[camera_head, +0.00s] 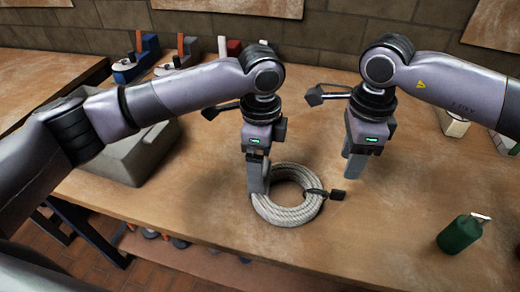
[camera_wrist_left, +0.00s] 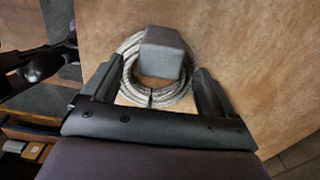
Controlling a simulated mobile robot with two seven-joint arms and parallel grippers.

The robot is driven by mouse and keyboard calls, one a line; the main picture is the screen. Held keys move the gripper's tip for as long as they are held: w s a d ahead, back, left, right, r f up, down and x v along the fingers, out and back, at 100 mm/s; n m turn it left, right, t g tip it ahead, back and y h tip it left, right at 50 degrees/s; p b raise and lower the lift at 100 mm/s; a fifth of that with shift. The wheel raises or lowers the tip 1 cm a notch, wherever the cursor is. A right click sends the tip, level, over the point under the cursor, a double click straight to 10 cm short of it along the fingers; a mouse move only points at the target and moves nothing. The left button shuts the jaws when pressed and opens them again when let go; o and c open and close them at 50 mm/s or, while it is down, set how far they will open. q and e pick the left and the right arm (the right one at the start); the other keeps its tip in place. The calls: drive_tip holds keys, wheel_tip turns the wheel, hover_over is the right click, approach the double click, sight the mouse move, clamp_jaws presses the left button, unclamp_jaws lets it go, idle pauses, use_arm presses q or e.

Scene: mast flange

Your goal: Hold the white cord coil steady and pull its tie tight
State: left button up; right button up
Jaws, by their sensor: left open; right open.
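The white cord coil (camera_head: 289,215) lies flat on the wooden table. A black tie (camera_head: 316,192) wraps its right side, with a dark tab (camera_head: 337,197) sticking out to the right. My left gripper (camera_head: 257,186) is open at the coil's left edge, pointing down and overlapping the cord in the head view. In the left wrist view the coil (camera_wrist_left: 132,85) shows between the open fingers, and a grey block hides part of it. I cannot tell whether the fingers touch the cord. My right gripper (camera_head: 351,172) is open and empty, right of the coil and above the tab.
A grey bin (camera_head: 125,165) stands at the left behind my left arm. A green bottle (camera_head: 460,234) stands at the right front. Blue and red tools (camera_head: 135,67) stand along the back. A pale box (camera_head: 453,123) is at the right. Table in front of the coil is clear.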

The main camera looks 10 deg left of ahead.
sight(341, 191)
use_arm(q)
wheel_tip(341, 191, down, 6)
idle(0.4)
drive_tip(key=c, duration=1.2)
use_arm(e)
drive_tip(key=shift+c, duration=0.3)
use_arm(q)
drive_tip(key=shift+a, duration=0.1)
use_arm(e)
drive_tip(key=shift+d+f+y, duration=0.1)
drive_tip(key=shift+d+y, duration=0.45)
drive_tip(key=shift+y, duration=0.05)
drive_tip(key=shift+c, duration=0.3)
drive_tip(key=d+y, duration=0.3)
drive_tip(key=d, duration=0.1)
drive_tip(key=shift+m, duration=0.4)
drive_tip(key=x, duration=1.1)
drive_tip(key=shift+a, duration=0.3)
drive_tip(key=shift+c, duration=0.3)
clamp_jaws()
